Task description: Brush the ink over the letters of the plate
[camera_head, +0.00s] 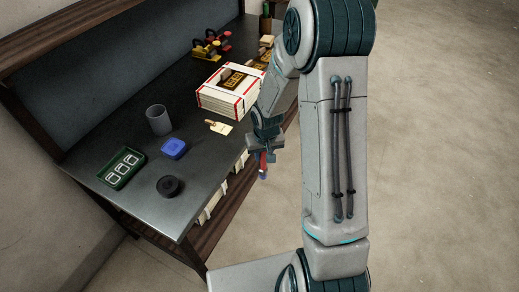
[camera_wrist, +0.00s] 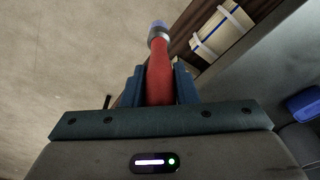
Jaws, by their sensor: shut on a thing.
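My gripper (camera_head: 264,147) is shut on a red-handled brush (camera_head: 263,163) beside the table's right edge, over the floor side. In the wrist view the brush's red handle (camera_wrist: 160,75) sits between the fingers, its pale bluish end pointing away. A green tray (camera_head: 114,180) with white letter-like shapes lies at the table's front left. A round black thing (camera_head: 170,187), perhaps ink, and a blue block (camera_head: 174,148) stand near it. The brush is apart from them all.
A grey cup (camera_head: 158,119) stands on the dark table (camera_head: 150,207). A small tag (camera_head: 219,127) lies before the stack. Red and yellow tools (camera_head: 211,45) are at the back. Wrapped parcels (camera_head: 213,205) sit on the lower shelf. The floor to the right is clear.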

